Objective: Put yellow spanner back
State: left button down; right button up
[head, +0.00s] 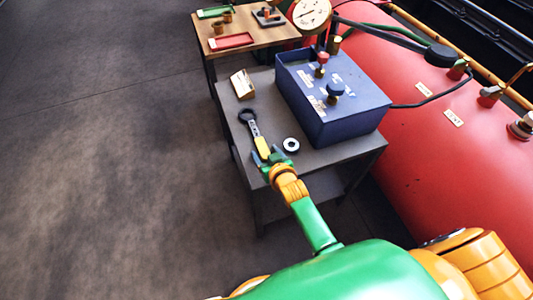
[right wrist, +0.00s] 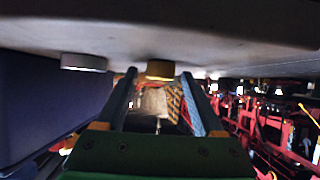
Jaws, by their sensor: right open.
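The yellow spanner (head: 262,146) lies on the grey table, with its dark ring head (head: 247,115) pointing away from me and its yellow handle toward me. My right gripper (head: 269,155) is open at the handle's near end, one finger on each side in the head view. In the right wrist view the yellow handle end (right wrist: 160,69) shows at the gap between the fingertips (right wrist: 160,76). I cannot tell whether the fingers touch it. My left gripper is not in view.
A grey table (head: 318,158) carries a blue box (head: 350,115) with knobs, a white ring (head: 291,145) right of the spanner and a small tan block (head: 242,84). A wooden table (head: 262,38) with trays stands behind. A red boiler (head: 430,120) is at right; open floor at left.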

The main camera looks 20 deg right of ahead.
jog(key=shift+s+r+p, duration=0.3)
jog(key=p+v, duration=0.4)
jog(key=v, duration=0.7)
jog(key=s+f+n+g, duration=0.1)
jog(key=s+f+g, duration=0.2)
jog(key=s+f, duration=0.45)
jog(key=s+f+g, duration=0.3)
jog(key=s+f, duration=0.2)
jog(key=f, duration=0.6)
jog(key=s+d+f+n+g, duration=0.1)
jog(key=s+d+f+g, duration=0.2)
jog(key=s, duration=0.5)
jog(key=s+d+f+g, duration=0.2)
jog(key=s+f, duration=0.3)
jog(key=s, duration=0.3)
notch_tip(320, 180, up, 13)
jog(key=p, duration=1.3)
jog(key=shift+s, duration=0.1)
